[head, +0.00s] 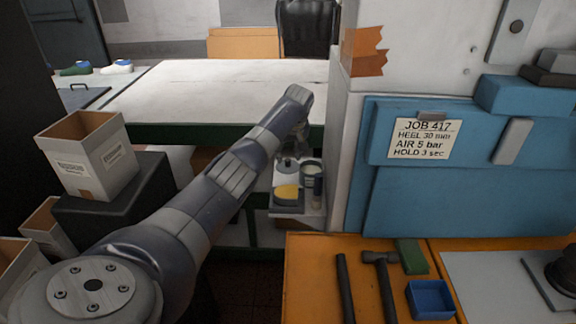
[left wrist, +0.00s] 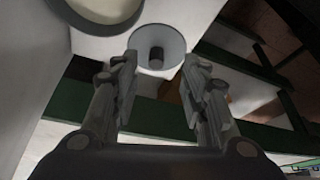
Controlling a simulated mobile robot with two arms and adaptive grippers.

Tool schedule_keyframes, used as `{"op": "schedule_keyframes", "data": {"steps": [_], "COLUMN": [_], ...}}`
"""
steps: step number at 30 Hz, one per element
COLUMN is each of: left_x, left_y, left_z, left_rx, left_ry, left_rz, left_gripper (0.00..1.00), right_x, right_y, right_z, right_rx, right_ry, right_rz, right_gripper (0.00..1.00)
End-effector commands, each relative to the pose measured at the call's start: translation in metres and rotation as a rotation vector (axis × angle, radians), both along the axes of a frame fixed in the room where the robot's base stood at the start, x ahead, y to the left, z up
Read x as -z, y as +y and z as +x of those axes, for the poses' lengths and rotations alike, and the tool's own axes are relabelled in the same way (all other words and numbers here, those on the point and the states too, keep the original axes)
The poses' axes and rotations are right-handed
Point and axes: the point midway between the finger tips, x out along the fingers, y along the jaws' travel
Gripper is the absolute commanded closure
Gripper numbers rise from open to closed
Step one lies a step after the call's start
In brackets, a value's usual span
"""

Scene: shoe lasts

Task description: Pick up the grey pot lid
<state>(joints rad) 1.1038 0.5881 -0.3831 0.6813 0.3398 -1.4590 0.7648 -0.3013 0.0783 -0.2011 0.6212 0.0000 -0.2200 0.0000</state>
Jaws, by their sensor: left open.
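The grey pot lid (left wrist: 172,40) shows in the left wrist view as a round grey disc with a dark knob at its middle. In the head view the lid (head: 283,166) is small, on a white shelf (head: 314,208) below the bench and partly hidden behind my left arm's end. My left gripper (left wrist: 160,65) is open, with its fingertips on either side of the knob in the picture. Whether they touch the lid cannot be told. In the head view my left gripper (head: 297,145) is small, dark and just above the lid. My right gripper is not in view.
A cup with a pale top (head: 312,171) stands right of the lid, and a pot with yellow contents (head: 287,194) stands in front. The blue machine (head: 460,198) and its pale side wall rise close on the right. The bench top (head: 215,88) is above and behind.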

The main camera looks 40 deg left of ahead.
Motion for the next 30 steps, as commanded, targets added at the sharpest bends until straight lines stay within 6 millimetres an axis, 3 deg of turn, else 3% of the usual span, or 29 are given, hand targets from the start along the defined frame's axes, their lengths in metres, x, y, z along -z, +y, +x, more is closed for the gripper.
{"op": "schedule_keyframes", "data": {"steps": [2, 5, 18, 26, 30], "left_x": [0.006, 0.014, 0.039, 0.039, 0.039], "left_y": [0.001, 0.003, 0.011, 0.012, 0.012], "left_z": [0.003, 0.007, 0.014, 0.014, 0.014], "left_rx": [-0.001, 0.000, 0.001, 0.001, 0.001], "left_ry": [0.003, 0.002, 0.001, 0.001, 0.001], "left_rz": [-0.001, -0.001, 0.001, 0.001, 0.001], "left_gripper": [0.59, 0.59, 0.59, 0.59, 0.87], "right_x": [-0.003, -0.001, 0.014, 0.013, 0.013], "right_y": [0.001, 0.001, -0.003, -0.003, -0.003], "right_z": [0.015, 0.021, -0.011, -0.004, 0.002], "right_rx": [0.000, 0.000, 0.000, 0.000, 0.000], "right_ry": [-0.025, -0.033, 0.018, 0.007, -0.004], "right_rz": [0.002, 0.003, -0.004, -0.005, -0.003], "right_gripper": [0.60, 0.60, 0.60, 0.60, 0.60]}}
